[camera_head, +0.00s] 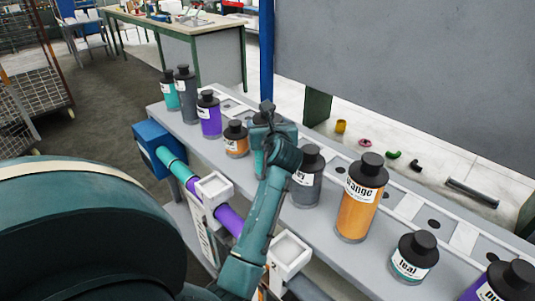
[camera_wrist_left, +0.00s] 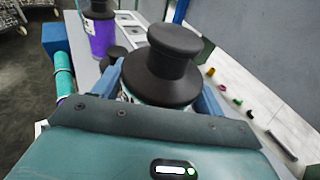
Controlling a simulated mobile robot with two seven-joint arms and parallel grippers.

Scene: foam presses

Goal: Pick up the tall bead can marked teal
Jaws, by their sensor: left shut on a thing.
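My left gripper (camera_head: 270,133) is at the middle of the grey bench and shut on a black-capped can (camera_wrist_left: 168,68). The blue fingers stand on both sides of the can in the left wrist view. The can's body is mostly hidden by the gripper; a little teal shows below the cap, and its label cannot be read. Another teal can (camera_head: 170,92) stands at the far left end of the row. A short can marked teal (camera_head: 412,260) stands at the right. My right gripper is not in view.
Purple (camera_head: 209,118), small orange (camera_head: 236,142), grey (camera_head: 307,180) and tall orange (camera_head: 359,207) cans stand close along the bench, beside the held one. A dark grey can (camera_head: 187,96) is at the far left. A grey panel (camera_head: 420,60) rises behind the bench.

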